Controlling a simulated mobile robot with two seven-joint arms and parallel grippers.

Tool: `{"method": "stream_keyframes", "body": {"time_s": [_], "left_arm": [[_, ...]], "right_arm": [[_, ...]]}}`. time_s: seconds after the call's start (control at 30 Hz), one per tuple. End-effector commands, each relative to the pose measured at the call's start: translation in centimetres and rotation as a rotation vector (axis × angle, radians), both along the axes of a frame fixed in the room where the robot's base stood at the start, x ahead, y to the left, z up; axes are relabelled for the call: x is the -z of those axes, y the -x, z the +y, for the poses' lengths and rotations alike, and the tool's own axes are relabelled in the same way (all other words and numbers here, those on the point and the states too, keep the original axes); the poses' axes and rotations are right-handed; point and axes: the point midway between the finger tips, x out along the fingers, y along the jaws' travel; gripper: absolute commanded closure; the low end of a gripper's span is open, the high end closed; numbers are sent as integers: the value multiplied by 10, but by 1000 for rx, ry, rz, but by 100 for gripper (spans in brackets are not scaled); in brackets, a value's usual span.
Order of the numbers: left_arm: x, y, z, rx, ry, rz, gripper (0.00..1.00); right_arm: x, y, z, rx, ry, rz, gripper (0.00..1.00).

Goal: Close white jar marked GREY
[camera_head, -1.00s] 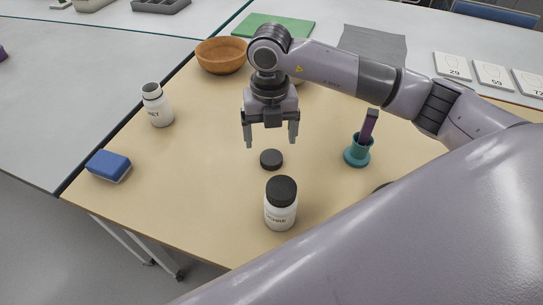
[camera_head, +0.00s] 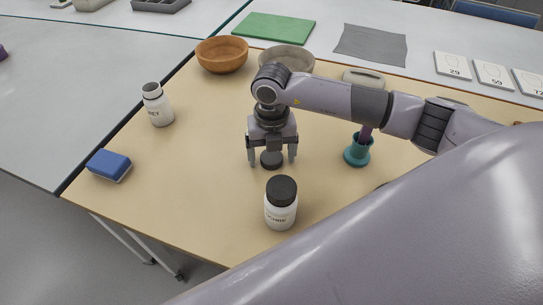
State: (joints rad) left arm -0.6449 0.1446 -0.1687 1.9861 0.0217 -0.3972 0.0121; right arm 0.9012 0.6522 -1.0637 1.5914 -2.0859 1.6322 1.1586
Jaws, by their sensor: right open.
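An open white jar (camera_head: 157,106) stands upright at the left of the wooden table, its mouth uncovered; its label is turned partly away and I cannot read it fully. A loose black lid (camera_head: 271,161) lies flat on the table. My right gripper (camera_head: 272,159) points down over this lid, open, with one finger on each side of it; I cannot tell whether the fingers touch it. A second white jar (camera_head: 281,212) with a black lid on stands nearer, its label hard to read. My left gripper is not in view.
A blue sponge (camera_head: 109,165) lies at the left table edge. A teal holder (camera_head: 357,151) stands to the right of the gripper. A wooden bowl (camera_head: 222,54) and a grey bowl (camera_head: 288,58) stand at the back. The table between the open jar and the lid is clear.

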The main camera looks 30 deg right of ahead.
Motion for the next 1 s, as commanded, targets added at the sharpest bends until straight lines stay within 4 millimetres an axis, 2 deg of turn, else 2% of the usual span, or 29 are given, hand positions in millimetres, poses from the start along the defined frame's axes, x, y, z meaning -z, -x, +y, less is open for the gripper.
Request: {"method": "stream_keyframes", "body": {"time_s": [0.23,0.27,0.43,0.77,0.87,1.0], "left_arm": [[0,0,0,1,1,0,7],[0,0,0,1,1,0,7],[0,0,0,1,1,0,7],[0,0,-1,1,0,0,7],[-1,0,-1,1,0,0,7],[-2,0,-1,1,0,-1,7]], "right_arm": [[0,0,0,0,0,0,15],[0,0,0,0,0,0,18],[-1,0,0,0,0,0,73],[-2,0,0,1,0,-1,74],[-7,-1,0,1,1,-2,74],[-24,-1,0,1,0,-3,74]]}}
